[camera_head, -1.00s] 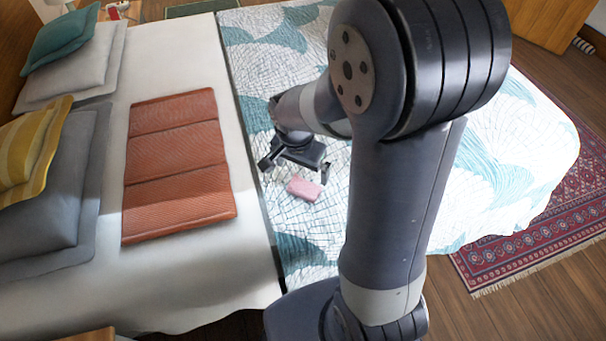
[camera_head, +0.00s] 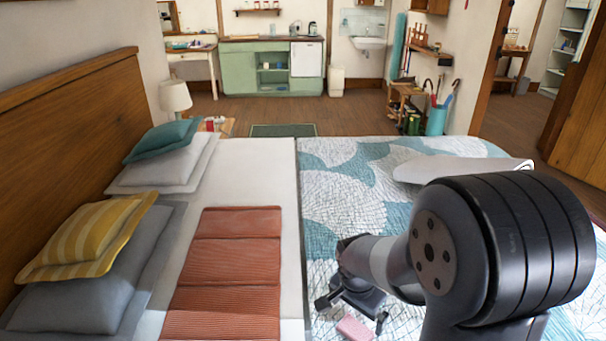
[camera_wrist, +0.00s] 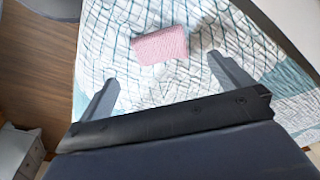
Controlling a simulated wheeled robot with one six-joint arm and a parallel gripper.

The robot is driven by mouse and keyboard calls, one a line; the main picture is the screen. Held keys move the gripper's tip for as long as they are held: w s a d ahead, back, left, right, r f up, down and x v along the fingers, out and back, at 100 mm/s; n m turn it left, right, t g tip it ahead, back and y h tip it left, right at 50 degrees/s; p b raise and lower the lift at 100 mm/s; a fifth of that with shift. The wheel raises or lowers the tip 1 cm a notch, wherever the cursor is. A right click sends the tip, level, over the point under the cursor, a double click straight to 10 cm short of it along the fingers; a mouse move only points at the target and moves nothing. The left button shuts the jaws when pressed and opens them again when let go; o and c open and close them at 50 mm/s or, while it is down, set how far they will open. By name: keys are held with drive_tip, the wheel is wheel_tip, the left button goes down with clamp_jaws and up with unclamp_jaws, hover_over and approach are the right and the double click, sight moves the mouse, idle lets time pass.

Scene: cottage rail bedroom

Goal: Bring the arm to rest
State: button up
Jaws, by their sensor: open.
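My gripper (camera_head: 352,308) is over the patterned quilt (camera_head: 340,190) on the right part of the bed, with its fingers apart and nothing between them. A small pink block-like item (camera_head: 354,328) lies on the quilt close to the fingertips. The wrist view shows the pink item (camera_wrist: 160,45) beyond my open gripper (camera_wrist: 168,85), apart from both fingers. My arm reaches in from the lower right and hides part of the quilt.
Orange folded bedding (camera_head: 230,262) lies on the white sheet beside the quilt. Pillows (camera_head: 75,270) line the wooden headboard (camera_head: 80,120). A white, flat-looking object (camera_head: 450,168) is beyond my arm. Open wooden floor (camera_head: 350,115) leads to a green cabinet (camera_head: 245,65).

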sight(356, 327)
drive_tip(key=f, duration=0.5)
drive_tip(key=d+f+b, duration=0.1)
drive_tip(key=f, duration=0.2)
drive_tip(key=shift+w, duration=0.4)
wheel_tip(356, 327, up, 3)
drive_tip(key=shift+a+f, duration=0.1)
drive_tip(key=shift+r+p, duration=0.3)
drive_tip(key=shift+r, duration=0.25)
